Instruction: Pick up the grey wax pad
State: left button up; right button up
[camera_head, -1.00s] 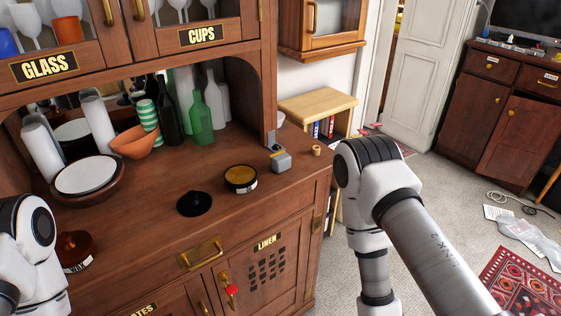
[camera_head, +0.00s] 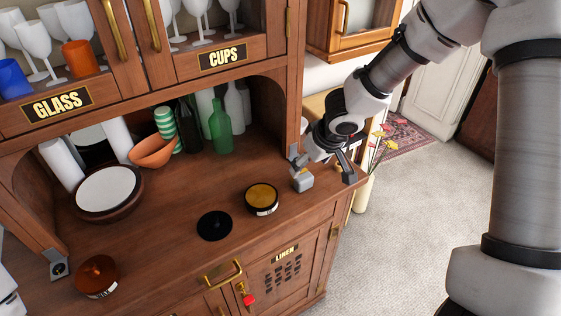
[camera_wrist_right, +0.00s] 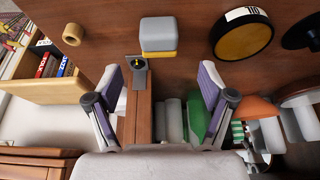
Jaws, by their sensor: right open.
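The grey wax pad (camera_head: 302,181), a small grey block with a yellow layer, lies on the wooden counter near its right end. It also shows in the right wrist view (camera_wrist_right: 158,35), ahead of the fingers. My right gripper (camera_head: 326,167) is open and empty, behind and to the right of the pad and apart from it. In the right wrist view its two fingers (camera_wrist_right: 158,80) are spread wide, with the pad beyond their tips. Of my left arm only a white part shows at the lower left edge; its gripper is out of view.
A grey bracket (camera_wrist_right: 137,72) at the cabinet post stands close to the pad. An open round tin (camera_head: 261,198), a black lid (camera_head: 214,226) and a brown wax jar (camera_head: 97,275) lie on the counter. A wooden ring (camera_wrist_right: 72,35) is near the counter's end. Bottles (camera_head: 220,128) stand behind.

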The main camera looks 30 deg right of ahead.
aim_at(303, 175)
jog(key=b+x, duration=0.1)
jog(key=x, duration=0.6)
jog(key=shift+w+d+f+b, duration=0.1)
jog(key=shift+f+b, duration=0.3)
jog(key=shift+f, duration=0.05)
jog(key=shift+r, duration=0.15)
jog(key=c, duration=1.3)
jog(key=shift+c, duration=0.2)
jog(key=shift+r, duration=0.1)
